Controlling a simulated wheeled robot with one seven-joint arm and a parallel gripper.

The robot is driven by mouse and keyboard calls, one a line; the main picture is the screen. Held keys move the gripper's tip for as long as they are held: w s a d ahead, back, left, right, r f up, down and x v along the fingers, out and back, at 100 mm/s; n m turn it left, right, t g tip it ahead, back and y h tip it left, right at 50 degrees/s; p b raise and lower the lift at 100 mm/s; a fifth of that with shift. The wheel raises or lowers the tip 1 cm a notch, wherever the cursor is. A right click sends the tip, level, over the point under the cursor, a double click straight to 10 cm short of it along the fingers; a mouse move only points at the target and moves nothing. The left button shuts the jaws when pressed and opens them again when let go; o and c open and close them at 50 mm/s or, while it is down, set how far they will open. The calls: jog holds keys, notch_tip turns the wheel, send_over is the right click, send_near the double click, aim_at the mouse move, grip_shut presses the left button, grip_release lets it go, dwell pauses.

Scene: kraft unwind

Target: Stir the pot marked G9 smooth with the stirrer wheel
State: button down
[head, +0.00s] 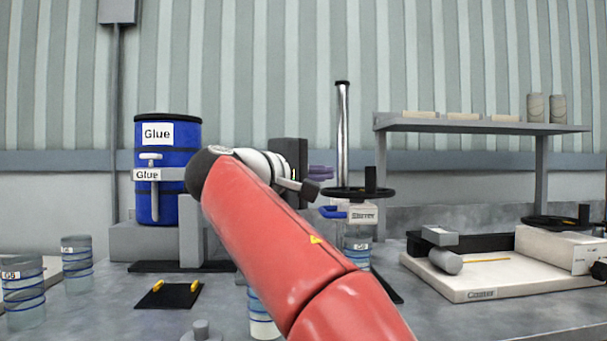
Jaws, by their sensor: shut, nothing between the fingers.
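The stirrer (363,215) stands right of centre, with a tall chrome post, a labelled white head and a blue lever on its left. Its black stirrer wheel (345,192) lies flat on top, with an upright knob (371,179) at the right. A glass pot with blue bands (357,257) stands under the head; its small label is too small to read surely. My gripper (330,172) shows purple fingers pointing right, shut and empty, just above and left of the wheel's rim in the picture. Whether they touch the post or wheel cannot be told.
A blue Glue drum (180,180) stands at left behind a black pad (170,295). Banded pots (25,305) (77,270) stand far left; another (262,322) is partly hidden by my red arm. A coater (500,285) and a shelf (480,124) fill the right.

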jog(key=shift+w+d+b, duration=0.1)
jog(key=shift+w+d, duration=0.1)
jog(key=shift+d, duration=0.75)
jog(key=shift+w+d+b, duration=0.1)
jog(key=shift+w+d, duration=0.05)
jog(key=shift+d, duration=0.8)
jog(key=shift+w+d+b, duration=0.1)
jog(key=shift+w+d, duration=0.1)
jog(key=shift+d, duration=0.75)
